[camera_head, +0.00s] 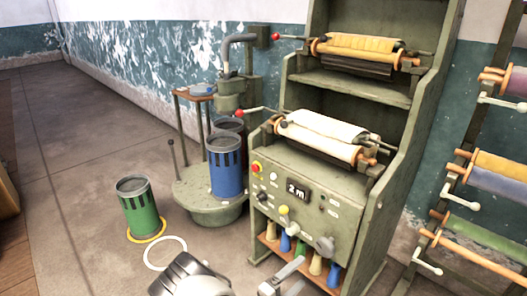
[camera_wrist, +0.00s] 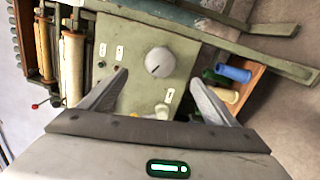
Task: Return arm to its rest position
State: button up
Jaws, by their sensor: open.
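My gripper (camera_wrist: 158,84) is open and empty in the wrist view, its two grey fingers spread and pointing at the green control panel (camera_wrist: 133,48). A pale round knob (camera_wrist: 158,62) on the panel shows between and beyond the fingertips. I cannot tell the exact gap, but the fingers do not close on anything. In the head view, grey parts of my arm show at the bottom edge, in front of the green machine (camera_head: 325,212). Its panel bears a "2 m" display (camera_head: 298,190), buttons and knobs.
A green canister (camera_head: 138,208) stands at a yellow floor ring, beside an empty white ring (camera_head: 166,253). A blue canister (camera_head: 224,167) stands on a round-based stand (camera_head: 208,208). A roller rack (camera_head: 480,195) stands at right.

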jog(key=s+d+r+m+g+y, duration=0.1)
jog(key=s+d+r+m+g, duration=0.2)
jog(key=r, duration=0.5)
jog(key=s+r+m+g+y, duration=0.1)
jog(key=s+r+m+g, duration=0.15)
jog(key=r+g, duration=0.4)
jog(key=s+d+r+m+g+y, duration=0.2)
jog(key=r+m+g, duration=0.15)
jog(key=r, duration=0.55)
jog(key=s+a+r+t+y, duration=0.3)
jog(key=s+r+y, duration=0.2)
jog(key=s+r, duration=0.4)
jog(key=s+a+r+t+y, duration=0.2)
jog(key=s+r+t+y, duration=0.4)
jog(key=r, duration=0.5)
notch_tip(320, 180, up, 21)
jog(key=s+g+h+p, duration=0.1)
jog(key=g+p, duration=0.1)
jog(key=p, duration=1.9)
jog(key=shift+s+r+m+p, duration=0.2)
jog(key=shift+m+p, duration=0.1)
